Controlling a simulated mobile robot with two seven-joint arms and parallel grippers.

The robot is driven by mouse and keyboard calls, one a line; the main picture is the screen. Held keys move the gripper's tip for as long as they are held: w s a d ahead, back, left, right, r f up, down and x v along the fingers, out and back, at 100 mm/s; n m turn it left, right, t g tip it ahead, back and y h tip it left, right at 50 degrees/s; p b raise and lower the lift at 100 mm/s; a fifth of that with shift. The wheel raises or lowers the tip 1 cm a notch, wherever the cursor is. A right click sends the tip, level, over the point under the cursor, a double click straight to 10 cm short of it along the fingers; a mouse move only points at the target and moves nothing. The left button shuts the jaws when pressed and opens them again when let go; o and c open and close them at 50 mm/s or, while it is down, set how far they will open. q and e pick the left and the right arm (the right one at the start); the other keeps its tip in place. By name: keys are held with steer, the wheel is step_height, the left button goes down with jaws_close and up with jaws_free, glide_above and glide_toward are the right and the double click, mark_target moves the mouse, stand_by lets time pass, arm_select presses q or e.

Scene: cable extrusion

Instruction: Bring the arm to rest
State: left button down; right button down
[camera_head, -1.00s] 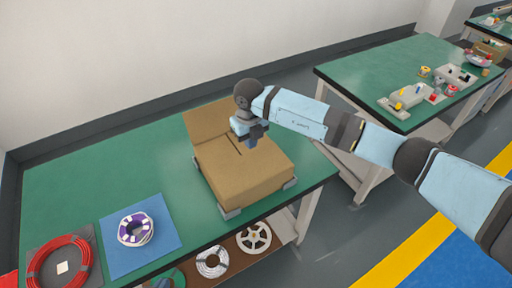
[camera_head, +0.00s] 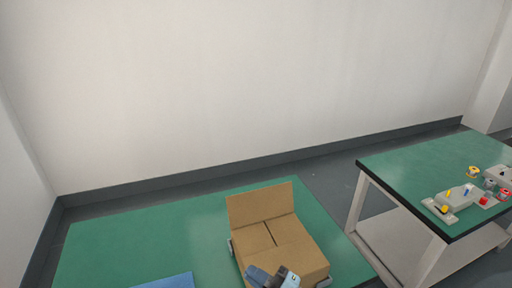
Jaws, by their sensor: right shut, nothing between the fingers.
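My right gripper (camera_head: 268,279) shows at the bottom edge of the head view, in front of the lower part of a cardboard box (camera_head: 262,207). Only a small dark and light-blue part of it is in the picture, and its fingers are shut with nothing between them. Most of my right arm is out of view below. My left gripper is not in view. The box has one flap raised at the back and its other top flaps lie nearly flat with a slit between them.
The box stands on a green table (camera_head: 130,240), held at its corners by grey brackets. A blue mat (camera_head: 165,281) is cut off at the bottom. A second green table (camera_head: 425,170) at the right bears small devices and spools. A gap of floor separates the tables.

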steer(key=s+d+f+m+h+p, duration=0.1)
steer(key=s+d+f+m+h, duration=0.6)
steer(key=d+m, duration=0.3)
steer(key=s+d+f+m+h+p, duration=0.1)
steer(key=s+d+f+m+h, duration=0.7)
steer(key=s+d+m, duration=0.1)
steer(key=shift+d+f+m, duration=0.3)
steer(key=shift+d+m, duration=0.2)
steer(key=shift+w, duration=0.1)
